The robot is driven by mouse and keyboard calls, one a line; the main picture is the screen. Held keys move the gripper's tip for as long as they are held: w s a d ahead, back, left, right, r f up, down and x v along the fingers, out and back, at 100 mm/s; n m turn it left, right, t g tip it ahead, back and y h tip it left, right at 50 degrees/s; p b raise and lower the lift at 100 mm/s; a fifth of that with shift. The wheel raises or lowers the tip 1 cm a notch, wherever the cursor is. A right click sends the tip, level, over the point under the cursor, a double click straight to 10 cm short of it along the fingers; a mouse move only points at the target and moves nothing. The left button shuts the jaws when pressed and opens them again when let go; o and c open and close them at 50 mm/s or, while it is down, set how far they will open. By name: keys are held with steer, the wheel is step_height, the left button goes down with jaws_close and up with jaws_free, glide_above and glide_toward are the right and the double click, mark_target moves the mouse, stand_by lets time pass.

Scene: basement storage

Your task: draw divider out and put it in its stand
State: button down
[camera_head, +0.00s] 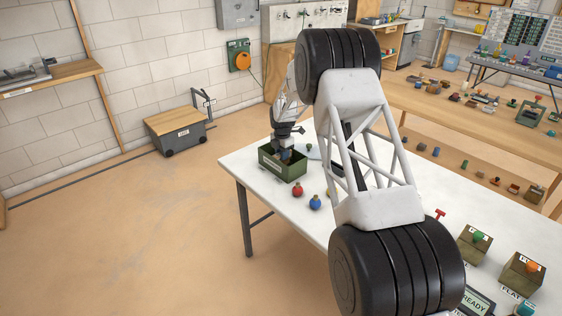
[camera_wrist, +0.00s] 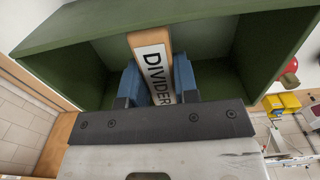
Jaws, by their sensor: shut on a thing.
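The divider (camera_wrist: 151,58) is a narrow slab with a wood-brown edge and a white label reading DIVIDER. My gripper (camera_wrist: 157,78) is shut on it, with a blue finger on each side. The divider is at the open green box (camera_wrist: 85,28), between its walls in the wrist view; how deep it sits, I cannot tell. In the head view my gripper (camera_head: 286,154) is low over the green box (camera_head: 274,167) at the table's far left end, and the divider is not clearly visible. I cannot make out a stand for the divider.
On the white table (camera_head: 262,205), a red ball-like piece (camera_head: 297,189) and a blue one (camera_head: 315,202) stand just in front of the box. My arm hides the table's middle. Two knobbed boxes (camera_head: 474,246) (camera_head: 522,273) and a READY display (camera_head: 475,303) are at the near right.

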steer(key=shift+r, duration=0.45)
stand_by(0.6)
steer(key=shift+r, duration=1.9)
steer(key=shift+w+a+r+m, duration=0.1)
steer(key=shift+r+m, duration=0.05)
steer(key=shift+r, duration=0.55)
steer(key=shift+w+a+r+m, duration=0.1)
steer(key=shift+r+m, duration=0.05)
steer(key=shift+r, duration=0.5)
steer(key=shift+d+r, duration=0.2)
steer(key=shift+d, duration=0.15)
steer(key=s+d+r+m, duration=0.1)
steer(key=d+m, duration=1.6)
steer(key=d, duration=0.6)
steer(key=shift+r, duration=0.3)
